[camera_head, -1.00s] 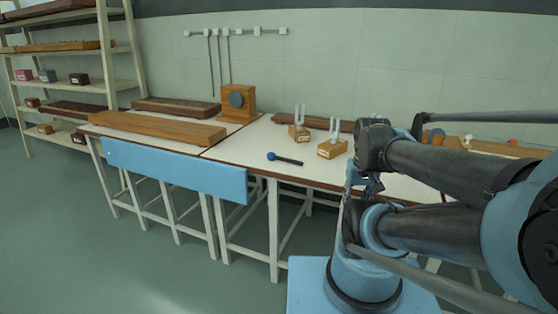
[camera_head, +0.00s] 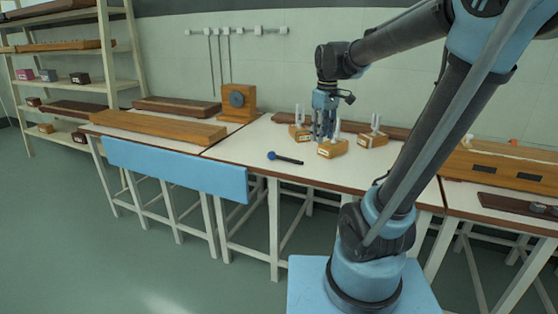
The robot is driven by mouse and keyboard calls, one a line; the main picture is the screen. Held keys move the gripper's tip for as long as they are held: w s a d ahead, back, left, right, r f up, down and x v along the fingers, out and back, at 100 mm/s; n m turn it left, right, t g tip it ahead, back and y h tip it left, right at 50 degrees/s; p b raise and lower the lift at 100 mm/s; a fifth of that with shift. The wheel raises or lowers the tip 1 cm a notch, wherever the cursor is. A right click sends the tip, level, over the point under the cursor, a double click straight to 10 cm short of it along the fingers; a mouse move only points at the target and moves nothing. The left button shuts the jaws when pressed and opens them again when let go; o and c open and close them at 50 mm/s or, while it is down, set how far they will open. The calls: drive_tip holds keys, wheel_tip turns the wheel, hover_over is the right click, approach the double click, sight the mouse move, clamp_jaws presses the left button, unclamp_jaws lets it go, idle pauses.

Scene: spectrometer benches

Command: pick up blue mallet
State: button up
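The blue mallet (camera_head: 285,158) lies on the white bench top near its front edge. It has a round blue head at the left and a dark handle pointing right. My gripper (camera_head: 323,135) points down over the bench, to the right of the mallet and apart from it, among the tuning-fork boxes. Its blue fingers are small in this view, and I cannot tell how far apart they are. I see nothing held in it.
Wooden boxes with upright tuning forks stand close by: one in front of my gripper (camera_head: 332,149), one at its right (camera_head: 372,138), one at its left (camera_head: 300,132). A wooden block with a dark disc (camera_head: 238,103) stands further left. Bench top left of the mallet is clear.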

drive_tip(key=w+a+r+n+g, duration=0.15)
drive_tip(key=w+a+n, duration=0.45)
drive_tip(key=w+a, duration=0.7)
hover_over(285, 158)
drive_tip(key=shift+t, duration=0.25)
drive_tip(key=f, duration=1.1)
drive_tip(key=shift+w+a+f, duration=0.25)
drive_tip(key=shift+a+f, duration=0.05)
drive_tip(key=shift+f, duration=0.1)
drive_tip(key=f, duration=0.4)
drive_tip(key=shift+w+a, duration=0.25)
drive_tip(key=shift+f, duration=0.65)
drive_tip(key=shift+c, duration=0.2)
clamp_jaws()
